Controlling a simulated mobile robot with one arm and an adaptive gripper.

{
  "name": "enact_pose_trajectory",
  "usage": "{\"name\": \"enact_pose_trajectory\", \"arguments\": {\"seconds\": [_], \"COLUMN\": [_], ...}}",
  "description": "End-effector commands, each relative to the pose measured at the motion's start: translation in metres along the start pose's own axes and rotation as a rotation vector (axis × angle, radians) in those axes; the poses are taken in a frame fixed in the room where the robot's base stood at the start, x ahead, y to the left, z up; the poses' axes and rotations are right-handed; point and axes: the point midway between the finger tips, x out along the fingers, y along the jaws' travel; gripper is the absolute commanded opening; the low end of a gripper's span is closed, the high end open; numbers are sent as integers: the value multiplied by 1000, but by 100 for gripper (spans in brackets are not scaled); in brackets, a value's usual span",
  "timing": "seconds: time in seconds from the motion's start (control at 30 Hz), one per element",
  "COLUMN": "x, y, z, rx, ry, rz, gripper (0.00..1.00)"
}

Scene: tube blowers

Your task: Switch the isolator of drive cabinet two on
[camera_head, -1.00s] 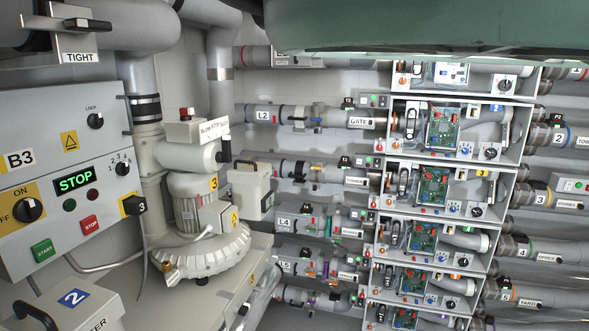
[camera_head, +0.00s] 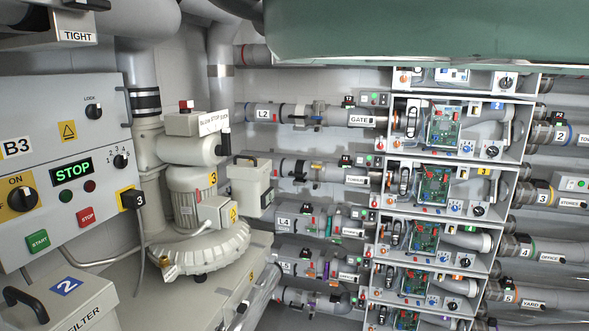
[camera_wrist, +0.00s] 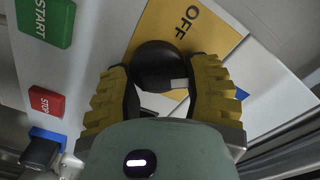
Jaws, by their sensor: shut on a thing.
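In the wrist view, the black isolator knob (camera_wrist: 161,66) sits on a yellow plate (camera_wrist: 212,33) marked OFF. My gripper (camera_wrist: 158,84) has its two yellow ribbed fingers shut on the knob, one on each side. A small white mark shows on the knob's lower right, away from the OFF lettering. The ON lettering is not visible in this view. A green START button (camera_wrist: 46,20) and a red STOP button (camera_wrist: 45,101) are on the same panel. No cabinet number is readable there. In the head view, neither the gripper nor this knob shows.
In the wrist view, a blue-backed dark connector (camera_wrist: 42,150) is near STOP. In the head view, cabinet B3 (camera_head: 98,83) is at left, beside a blower (camera_head: 196,190). A filter box (camera_head: 70,305) marked 2 is at lower left. Stacked open modules (camera_head: 455,205) stand at right.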

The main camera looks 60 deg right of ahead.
Motion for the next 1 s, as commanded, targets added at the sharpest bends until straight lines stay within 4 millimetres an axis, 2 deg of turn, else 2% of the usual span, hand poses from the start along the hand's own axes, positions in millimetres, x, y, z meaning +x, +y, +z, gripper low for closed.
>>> {"name": "enact_pose_trajectory", "arguments": {"seconds": [0.03,0.5,1.0], "x": [-2,1,5], "y": [-8,-2,3], "z": [-1,-9,-15], "rx": [55,470,682], "ry": [2,14,28], "rz": [-25,-24,-17], "gripper": [16,14,14]}}
